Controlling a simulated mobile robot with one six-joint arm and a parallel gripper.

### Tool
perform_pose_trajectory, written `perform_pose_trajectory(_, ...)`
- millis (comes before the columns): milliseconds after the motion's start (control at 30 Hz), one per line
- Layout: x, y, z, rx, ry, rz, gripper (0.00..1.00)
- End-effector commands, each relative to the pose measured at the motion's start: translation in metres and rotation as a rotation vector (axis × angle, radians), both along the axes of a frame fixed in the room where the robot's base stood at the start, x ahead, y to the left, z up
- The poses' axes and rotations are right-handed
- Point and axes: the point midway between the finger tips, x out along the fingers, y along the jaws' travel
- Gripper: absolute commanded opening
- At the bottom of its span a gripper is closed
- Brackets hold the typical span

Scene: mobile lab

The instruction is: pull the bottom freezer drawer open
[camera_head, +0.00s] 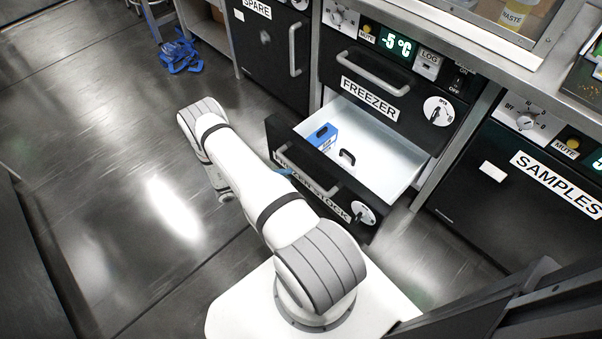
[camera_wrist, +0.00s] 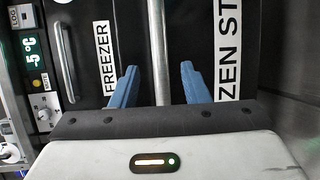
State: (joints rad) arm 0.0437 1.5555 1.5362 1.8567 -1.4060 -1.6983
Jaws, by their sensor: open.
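The bottom freezer drawer (camera_head: 340,181), labelled FROZEN STOCK, stands pulled out below the closed FREEZER drawer (camera_head: 365,95), with its white inside showing. A blue box (camera_head: 322,134) and a small item with a black handle (camera_head: 347,158) are inside it. Its bar handle (camera_wrist: 158,30) runs between the two blue fingers of my gripper (camera_wrist: 159,68) in the wrist view. The fingers are open, with a gap on each side of the bar. In the head view my arm partly hides the drawer front, and only a blue bit of my gripper (camera_head: 283,171) shows at the handle.
The SPARE cabinet (camera_head: 265,45) is left of the freezer and the SAMPLES cabinet (camera_head: 530,190) right of it, both closed. A blue item (camera_head: 180,55) lies on the floor at the back left. The floor left of my arm is clear.

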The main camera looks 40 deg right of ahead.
Motion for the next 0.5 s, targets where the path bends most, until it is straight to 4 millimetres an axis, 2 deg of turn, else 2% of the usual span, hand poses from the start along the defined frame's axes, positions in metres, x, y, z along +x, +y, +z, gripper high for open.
perform_pose_trajectory(300, -0.016, -0.047, -0.010, 0.001, -0.001, -0.002, 0.41)
perform_pose_trajectory(500, -0.021, -0.063, -0.013, 0.001, -0.003, -0.001, 0.41)
